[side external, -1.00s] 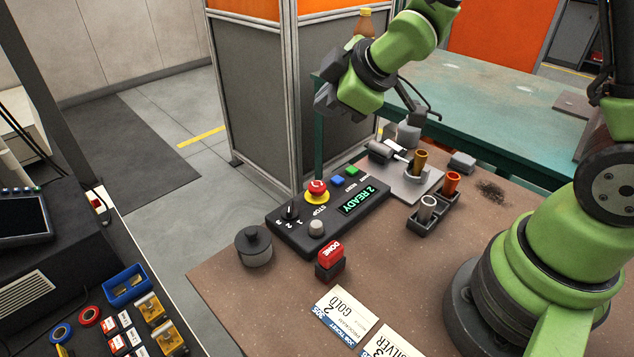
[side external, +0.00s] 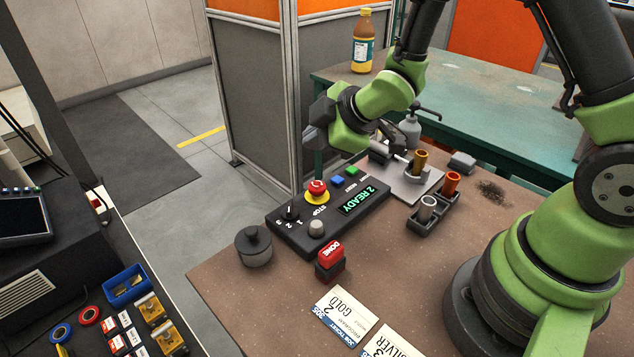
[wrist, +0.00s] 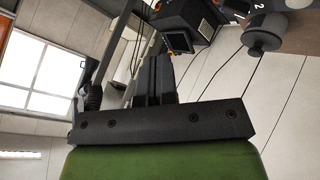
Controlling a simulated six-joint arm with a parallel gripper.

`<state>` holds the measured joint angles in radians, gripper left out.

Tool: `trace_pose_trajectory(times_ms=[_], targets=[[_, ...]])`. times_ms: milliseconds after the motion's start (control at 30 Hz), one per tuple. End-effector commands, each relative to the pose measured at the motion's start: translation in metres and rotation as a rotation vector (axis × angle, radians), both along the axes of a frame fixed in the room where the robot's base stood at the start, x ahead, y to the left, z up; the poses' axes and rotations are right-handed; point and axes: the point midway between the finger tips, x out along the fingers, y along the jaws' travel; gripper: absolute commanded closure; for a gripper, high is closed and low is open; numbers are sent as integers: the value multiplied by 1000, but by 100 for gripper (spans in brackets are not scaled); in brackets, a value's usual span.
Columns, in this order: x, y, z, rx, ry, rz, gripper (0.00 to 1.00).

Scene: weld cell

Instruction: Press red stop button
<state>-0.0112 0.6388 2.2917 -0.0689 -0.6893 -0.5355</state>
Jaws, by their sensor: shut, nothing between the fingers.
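The red stop button (side external: 317,187) sits on a yellow ring at the left rear of the black control box (side external: 285,240), beside the word STOP. The box display reads "2 READY". My gripper (side external: 312,150) is shut and empty. It appears above and behind the button in the side view, apart from it; the exact gap cannot be told. In the wrist view my gripper's dark fingers (wrist: 155,75) are together. The button is out of the wrist view; only a corner of the control box (wrist: 258,8) shows at top right.
A blue button (side external: 337,181), green button (side external: 352,170), selector knob (side external: 290,212) and grey knob (side external: 316,228) share the box. A lidded pot (side external: 254,247) and red DONE stamp (side external: 330,258) stand near it.

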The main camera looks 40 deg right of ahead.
Motion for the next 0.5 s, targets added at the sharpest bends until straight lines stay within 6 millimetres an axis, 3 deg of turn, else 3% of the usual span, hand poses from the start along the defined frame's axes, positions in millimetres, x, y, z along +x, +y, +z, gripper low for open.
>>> trace_pose_trajectory(times_ms=[200, 500], targets=[[-1, 0, -33, -1, 6, 1, 100], [0, 0, -58, -1, 2, -1, 100]])
